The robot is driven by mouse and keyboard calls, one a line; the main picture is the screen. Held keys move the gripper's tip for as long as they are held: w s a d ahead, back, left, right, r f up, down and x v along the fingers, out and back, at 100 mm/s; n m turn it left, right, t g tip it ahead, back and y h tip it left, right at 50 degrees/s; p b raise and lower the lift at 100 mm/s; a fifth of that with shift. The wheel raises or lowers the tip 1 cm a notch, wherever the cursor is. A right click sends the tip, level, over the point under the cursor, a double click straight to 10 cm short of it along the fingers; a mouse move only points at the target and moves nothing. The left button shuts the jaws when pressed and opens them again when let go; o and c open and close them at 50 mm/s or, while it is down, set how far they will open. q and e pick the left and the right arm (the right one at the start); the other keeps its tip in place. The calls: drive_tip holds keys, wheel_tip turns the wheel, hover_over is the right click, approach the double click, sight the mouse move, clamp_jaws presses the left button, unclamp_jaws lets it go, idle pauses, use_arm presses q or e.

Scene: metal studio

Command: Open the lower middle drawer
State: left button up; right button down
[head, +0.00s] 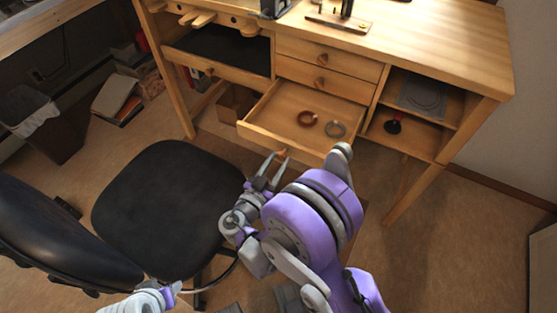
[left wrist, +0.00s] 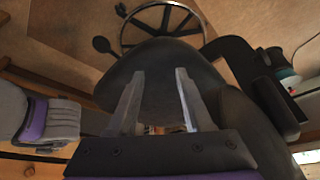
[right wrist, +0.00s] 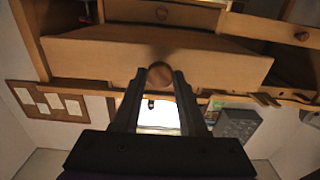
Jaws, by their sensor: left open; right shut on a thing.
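The lower middle drawer (head: 268,137) of the wooden bench is pulled out, and its inside shows. A reddish ring and a grey ring lie in it. My right gripper (head: 271,172) is at the drawer front, shut on its round wooden knob (right wrist: 160,75). In the right wrist view the drawer front (right wrist: 220,65) spans the picture above the fingers (right wrist: 157,85). My left gripper (left wrist: 158,92) is open and empty, with the black chair seat beyond it in the left wrist view. In the head view only part of my left arm shows at the bottom left.
A black swivel chair (head: 158,205) stands left of my right arm, close to the gripper. Two closed drawers (head: 318,80) are above the open one. Open shelves (head: 412,128) are at the right. A waste bin (head: 40,125) stands far left. Floor is clear at the right.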

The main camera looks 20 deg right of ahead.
drive_tip(key=shift+c, duration=2.2)
unclamp_jaws()
drive_tip(key=v, duration=1)
drive_tip(key=shift+s+a+p, duration=0.25)
drive_tip(key=shift+s+p, duration=0.1)
